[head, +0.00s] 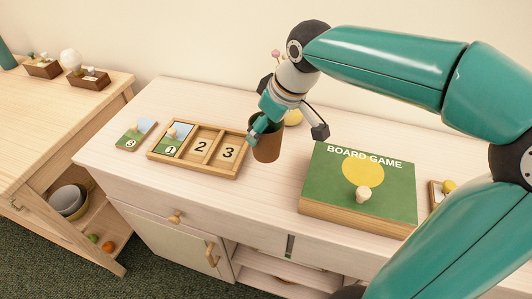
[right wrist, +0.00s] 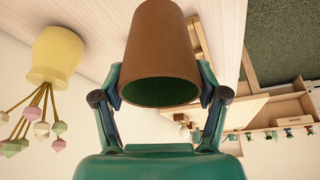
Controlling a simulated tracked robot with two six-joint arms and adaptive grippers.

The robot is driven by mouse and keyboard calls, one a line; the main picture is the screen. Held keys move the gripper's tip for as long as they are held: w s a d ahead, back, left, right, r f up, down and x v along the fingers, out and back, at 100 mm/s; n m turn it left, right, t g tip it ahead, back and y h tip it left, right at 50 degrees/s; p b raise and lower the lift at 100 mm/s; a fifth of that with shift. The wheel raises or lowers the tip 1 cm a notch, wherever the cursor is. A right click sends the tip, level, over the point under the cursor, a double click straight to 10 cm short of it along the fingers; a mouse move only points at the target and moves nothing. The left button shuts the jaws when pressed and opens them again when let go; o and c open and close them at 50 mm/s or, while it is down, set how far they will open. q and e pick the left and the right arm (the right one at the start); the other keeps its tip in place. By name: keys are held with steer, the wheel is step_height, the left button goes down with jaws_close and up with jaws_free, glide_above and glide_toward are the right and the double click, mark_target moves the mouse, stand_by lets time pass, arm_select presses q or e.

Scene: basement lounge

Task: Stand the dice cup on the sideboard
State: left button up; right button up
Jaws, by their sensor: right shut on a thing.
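The brown dice cup (head: 266,148) is upright over the middle of the sideboard (head: 160,98), between the number tray and the board game box. My right gripper (head: 262,130) is shut on it, with a finger on each side of the cup. In the right wrist view the cup (right wrist: 160,45) sits between the fingers (right wrist: 160,90) with its green-lined mouth toward the camera. Its base is at or very near the sideboard top; I cannot tell whether it touches. My left gripper is not in view.
A wooden tray (head: 184,164) with number tiles stands left of the cup, a loose tile (head: 136,135) farther left. The green board game box (head: 325,184) is to the right. A yellow vase (right wrist: 62,52) with sprigs stands close behind the cup. Bare sideboard lies in front.

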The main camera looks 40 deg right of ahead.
mark_target(266, 151)
step_height(266, 151, down, 7)
steer(key=shift+f+b, duration=0.2)
steer(key=shift+b, duration=0.3)
steer(key=o, duration=0.7)
steer(key=shift+f, duration=0.1)
steer(key=o, duration=0.4)
steer(key=shift+o, duration=0.2)
